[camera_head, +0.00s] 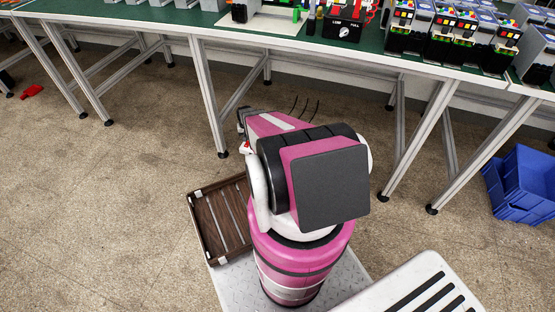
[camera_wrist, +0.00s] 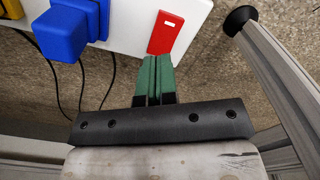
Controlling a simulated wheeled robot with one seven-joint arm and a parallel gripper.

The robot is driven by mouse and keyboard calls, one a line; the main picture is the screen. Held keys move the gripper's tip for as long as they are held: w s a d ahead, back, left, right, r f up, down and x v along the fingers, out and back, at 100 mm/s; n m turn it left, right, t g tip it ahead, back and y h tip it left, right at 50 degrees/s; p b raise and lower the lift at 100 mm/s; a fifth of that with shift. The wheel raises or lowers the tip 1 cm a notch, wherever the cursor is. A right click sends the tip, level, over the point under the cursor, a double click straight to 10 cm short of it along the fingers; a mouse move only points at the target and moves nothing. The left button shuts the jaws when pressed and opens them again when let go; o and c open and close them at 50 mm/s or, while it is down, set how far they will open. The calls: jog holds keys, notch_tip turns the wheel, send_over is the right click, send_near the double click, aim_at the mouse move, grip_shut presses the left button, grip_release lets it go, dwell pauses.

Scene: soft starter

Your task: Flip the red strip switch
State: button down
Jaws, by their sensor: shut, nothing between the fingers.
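The red strip switch (camera_wrist: 166,33) is a red rectangle with a small white mark near its top. It sits at the right end of a white power strip (camera_wrist: 129,38) in the wrist view. My gripper (camera_wrist: 157,60) has green fingertips, pressed together with nothing between them. The tips are just below the lower edge of the switch in the picture; I cannot tell whether they touch it. In the head view my arm hides most of the strip and my gripper; a small red and white patch (camera_head: 246,148) shows beside the arm.
A blue plug (camera_wrist: 62,33) sits in the strip left of the switch, with a yellow one beyond it. Dark cables hang nearby. A grey table leg (camera_wrist: 275,85) stands at right. The loaded workbench (camera_head: 300,36) crosses behind my arm; a blue crate (camera_head: 522,185) is far right.

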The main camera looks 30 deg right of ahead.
aim_at(248, 143)
jog(key=shift+r, duration=2.2)
jog(key=shift+s+a+r, duration=0.15)
jog(key=shift+s+r, duration=0.05)
jog(key=shift+r, duration=0.1)
jog(key=s+a+r+n, duration=0.1)
jog(key=s+a+r, duration=0.3)
jog(key=s+r, duration=0.4)
jog(key=s+a+r+n, duration=0.1)
jog(key=s+a+r, duration=0.4)
jog(key=r, duration=0.8)
jog(key=s+a+r+n, duration=0.1)
jog(key=s+a+r, duration=0.4)
jog(key=s+r, duration=0.6)
jog(key=shift+s+a, duration=0.2)
jog(key=shift+s, duration=0.05)
jog(key=shift+f, duration=0.1)
